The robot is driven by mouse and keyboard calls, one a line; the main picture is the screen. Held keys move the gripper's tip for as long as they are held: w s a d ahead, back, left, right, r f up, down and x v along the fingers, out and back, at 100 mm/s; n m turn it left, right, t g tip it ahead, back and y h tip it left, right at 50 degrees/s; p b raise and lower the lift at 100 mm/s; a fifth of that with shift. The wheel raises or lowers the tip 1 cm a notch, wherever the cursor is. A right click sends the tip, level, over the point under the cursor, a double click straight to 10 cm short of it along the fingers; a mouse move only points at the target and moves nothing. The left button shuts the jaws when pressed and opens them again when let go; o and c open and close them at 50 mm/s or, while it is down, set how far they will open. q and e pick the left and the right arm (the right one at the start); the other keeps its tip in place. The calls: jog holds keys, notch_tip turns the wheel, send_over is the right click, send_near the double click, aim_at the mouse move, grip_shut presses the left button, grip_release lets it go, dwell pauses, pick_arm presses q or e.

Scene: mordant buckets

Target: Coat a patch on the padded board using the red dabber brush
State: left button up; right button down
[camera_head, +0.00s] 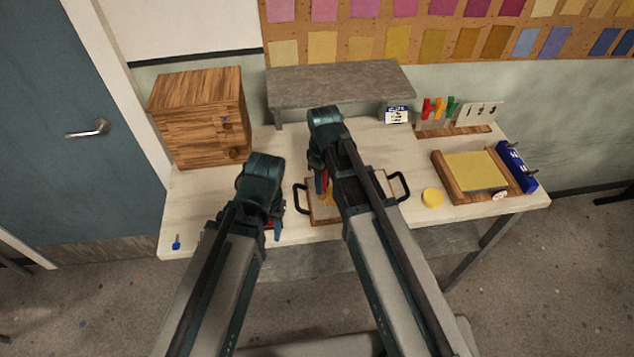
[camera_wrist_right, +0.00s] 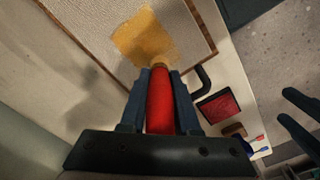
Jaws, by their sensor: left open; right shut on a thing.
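The red dabber brush (camera_wrist_right: 160,100) is held by its red handle in my right gripper (camera_wrist_right: 160,88), which is shut on it. Its tip is over the lower right part of an ochre patch (camera_wrist_right: 143,38) on the pale padded board (camera_wrist_right: 90,22). I cannot tell if the tip touches the surface. In the head view, the board (camera_head: 322,218) lies on the table with black handles at its sides, and my right arm hides much of it. My left gripper (camera_wrist_right: 293,118) is open and empty, left of the board in the head view.
A dark red square pad (camera_wrist_right: 220,107) lies beside the board. A wooden cabinet (camera_head: 198,120) and grey raised shelf (camera_head: 340,85) stand behind. To the right are a yellow disc (camera_head: 432,198), a yellow-topped wooden board (camera_head: 474,171) and a blue box (camera_head: 517,168).

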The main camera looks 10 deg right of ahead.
jog(key=shift+d, duration=1.05)
jog(key=shift+s+r, duration=0.1)
jog(key=shift+s, duration=0.35)
jog(key=shift+a, duration=0.1)
jog(key=shift+a, duration=1.9)
notch_tip(320, 180, up, 6)
jog(key=p, duration=0.6)
